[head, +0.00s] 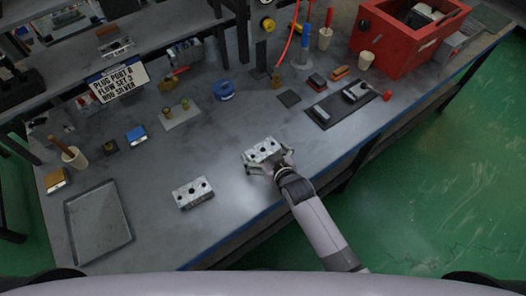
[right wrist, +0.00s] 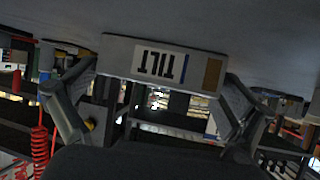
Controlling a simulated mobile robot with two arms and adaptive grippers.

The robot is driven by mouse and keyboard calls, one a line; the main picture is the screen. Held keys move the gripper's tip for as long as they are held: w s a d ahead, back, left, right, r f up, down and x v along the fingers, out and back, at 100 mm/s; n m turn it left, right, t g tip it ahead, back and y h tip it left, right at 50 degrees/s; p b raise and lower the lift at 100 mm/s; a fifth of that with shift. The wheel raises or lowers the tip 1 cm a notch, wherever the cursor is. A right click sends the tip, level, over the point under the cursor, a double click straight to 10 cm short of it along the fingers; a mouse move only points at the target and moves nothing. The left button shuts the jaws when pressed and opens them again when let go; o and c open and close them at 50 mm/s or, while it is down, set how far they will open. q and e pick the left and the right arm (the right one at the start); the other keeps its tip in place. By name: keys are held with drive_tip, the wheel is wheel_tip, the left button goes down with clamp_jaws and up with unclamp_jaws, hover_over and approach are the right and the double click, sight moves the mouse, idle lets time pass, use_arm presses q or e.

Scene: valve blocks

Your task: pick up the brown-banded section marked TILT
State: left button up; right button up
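The TILT section is a pale metal block (head: 262,150) with holes in its top, at the middle of the bench. In the right wrist view its label face (right wrist: 165,63) shows TILT upside down, with a brown band at the right end and a thin blue stripe beside the letters. My right gripper (head: 269,166) is at the block's near side, its fingers spread wide. In the right wrist view the fingertips (right wrist: 160,75) are close to the block's two ends; whether they touch it is unclear. My left gripper is out of view.
A similar holed block (head: 193,193) stands to the left, near the front edge. A grey tray (head: 98,222) lies at far left. Behind are a blue ring-shaped part (head: 225,91), a dark mat (head: 335,122) with parts and a red toolbox (head: 397,40). Bench around the block is clear.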

drive_tip(key=c, duration=1.1)
drive_tip(key=shift+c, duration=0.4)
drive_tip(key=shift+r, duration=0.1)
